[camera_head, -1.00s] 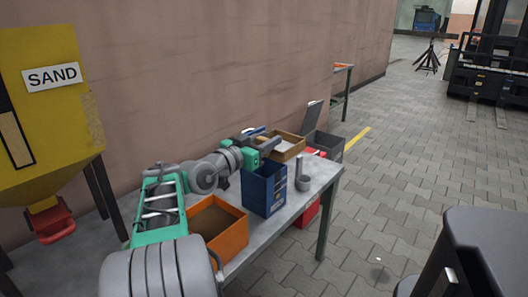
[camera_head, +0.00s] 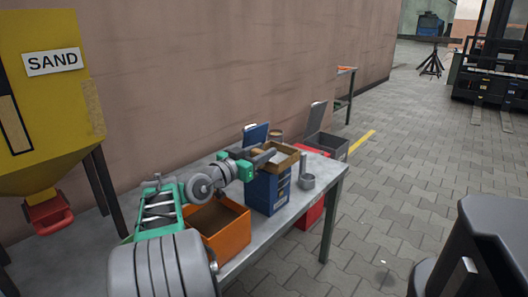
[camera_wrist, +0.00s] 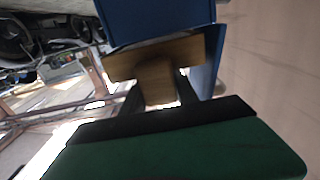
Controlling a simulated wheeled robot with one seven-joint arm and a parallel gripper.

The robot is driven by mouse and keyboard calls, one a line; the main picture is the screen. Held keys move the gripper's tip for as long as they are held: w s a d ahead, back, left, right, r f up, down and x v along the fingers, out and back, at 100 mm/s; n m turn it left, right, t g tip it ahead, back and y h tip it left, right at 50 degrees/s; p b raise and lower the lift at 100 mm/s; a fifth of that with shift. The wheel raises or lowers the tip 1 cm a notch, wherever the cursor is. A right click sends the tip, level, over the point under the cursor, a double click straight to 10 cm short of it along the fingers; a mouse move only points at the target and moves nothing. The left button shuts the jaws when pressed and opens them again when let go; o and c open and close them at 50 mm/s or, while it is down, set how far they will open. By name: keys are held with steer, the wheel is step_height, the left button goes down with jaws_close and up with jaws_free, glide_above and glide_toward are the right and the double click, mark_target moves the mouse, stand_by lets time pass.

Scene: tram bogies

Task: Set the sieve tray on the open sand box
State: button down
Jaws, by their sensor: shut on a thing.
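The wooden sieve tray (camera_head: 291,160) is over the top of the blue box (camera_head: 267,193) on the bench. The tray hides the box's opening, and I cannot tell whether it rests on the rim or hangs just above. My gripper (camera_head: 262,157) is shut on the tray's handle from the left. The wrist view shows the wooden handle (camera_wrist: 158,82) between the dark fingers, with blue surfaces (camera_wrist: 155,20) close to the tray. A blue panel (camera_head: 256,135) stands upright behind the tray. No label shows which box is the sand box.
An open orange box (camera_head: 228,238) stands on the bench (camera_head: 322,170) beneath my arm. A grey cup (camera_head: 306,181) is right of the blue box. A yellow SAND hopper (camera_head: 48,115) is at left.

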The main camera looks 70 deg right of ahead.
steer(key=shift+f+b, duration=0.3)
steer(key=shift+f, duration=0.05)
stand_by(0.3)
steer(key=c, duration=0.9)
jaws_free()
